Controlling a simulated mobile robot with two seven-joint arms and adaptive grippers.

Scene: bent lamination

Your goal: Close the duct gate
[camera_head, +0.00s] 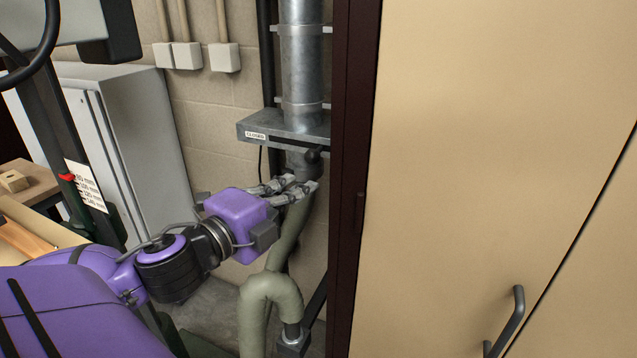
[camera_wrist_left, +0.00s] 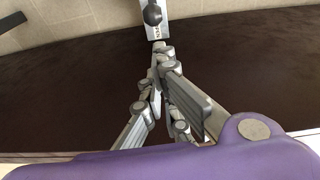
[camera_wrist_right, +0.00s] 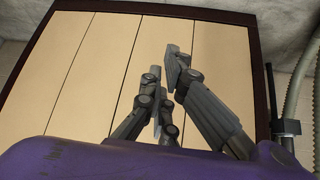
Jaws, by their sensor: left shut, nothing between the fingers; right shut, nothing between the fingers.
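The duct gate's flat grey housing (camera_head: 285,128) sits on the round metal duct (camera_head: 303,65), with a small CLOSED label (camera_head: 256,136) on its left front. A dark round knob (camera_head: 313,156) shows below the housing's right part, by the dark cabinet edge. In the left wrist view the knob (camera_wrist_left: 152,14) is on a pale metal plate with a small label I cannot read clearly. My left gripper (camera_head: 304,185) is shut and empty, just below the knob, apparently apart from it. My right gripper (camera_wrist_right: 163,75) is shut and empty, seen against cabinet doors.
A tall cabinet (camera_head: 490,130) with a dark frame (camera_head: 352,180) fills the right side and hides what lies behind it. A flexible hose (camera_head: 255,295) hangs below the duct, close to the left gripper. A grey locker (camera_head: 140,140) stands to the left.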

